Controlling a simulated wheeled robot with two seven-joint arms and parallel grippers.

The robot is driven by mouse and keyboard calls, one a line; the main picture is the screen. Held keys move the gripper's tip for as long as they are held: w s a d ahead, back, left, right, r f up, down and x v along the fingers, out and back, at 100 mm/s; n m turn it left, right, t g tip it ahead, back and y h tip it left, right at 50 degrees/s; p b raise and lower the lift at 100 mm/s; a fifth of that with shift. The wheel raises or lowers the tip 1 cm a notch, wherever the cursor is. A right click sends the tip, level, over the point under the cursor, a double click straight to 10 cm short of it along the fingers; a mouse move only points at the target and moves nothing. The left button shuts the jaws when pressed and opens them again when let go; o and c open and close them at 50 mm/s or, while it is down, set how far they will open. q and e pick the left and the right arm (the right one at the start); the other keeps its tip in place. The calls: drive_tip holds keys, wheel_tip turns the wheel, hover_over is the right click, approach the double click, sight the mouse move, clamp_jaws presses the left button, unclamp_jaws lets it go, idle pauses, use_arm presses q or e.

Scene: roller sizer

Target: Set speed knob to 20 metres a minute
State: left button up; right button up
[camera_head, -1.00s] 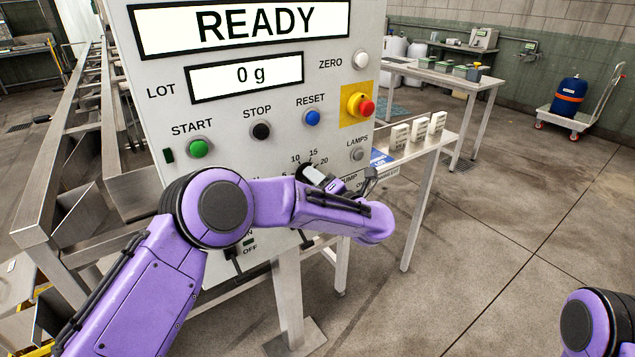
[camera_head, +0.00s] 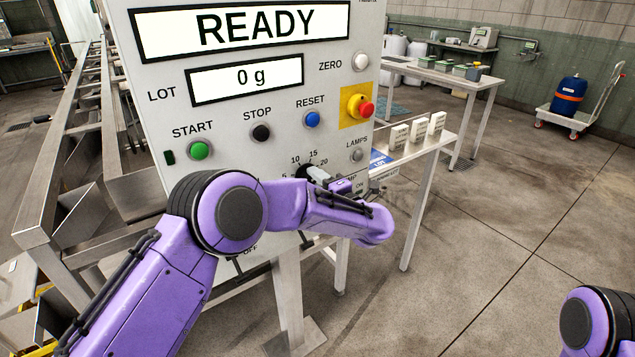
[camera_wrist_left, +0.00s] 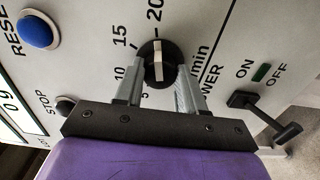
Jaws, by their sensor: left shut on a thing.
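The speed knob (camera_wrist_left: 157,62) is black and round with a white line across its face. It is on the grey control panel, its scale marked 5, 10, 15 and 20. In the left wrist view the line stands nearly upright, its upper end towards the 20. My left gripper (camera_wrist_left: 157,68) has a finger on either side of the knob and is shut on it. In the head view the knob (camera_head: 303,171) is partly hidden by the gripper (camera_head: 318,174) and purple arm. My right gripper is out of view; only part of that arm shows.
Above are the START (camera_head: 200,150), STOP (camera_head: 261,132) and RESET (camera_head: 312,119) buttons and a red emergency stop (camera_head: 360,106). A black switch lever (camera_wrist_left: 265,112) with ON and OFF sits beside the knob. The display (camera_head: 240,30) reads READY.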

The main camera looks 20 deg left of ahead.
use_arm(q)
drive_tip(key=shift+s+f, duration=0.1)
drive_tip(key=shift+f, duration=0.1)
drive_tip(key=o, duration=1)
drive_tip(key=shift+o, duration=0.3)
drive_tip(key=shift+r, duration=0.1)
drive_tip(key=b+v, duration=0.2)
drive_tip(key=v, duration=0.8)
drive_tip(key=shift+s+d+b, duration=0.2)
drive_tip(key=shift+b, duration=0.2)
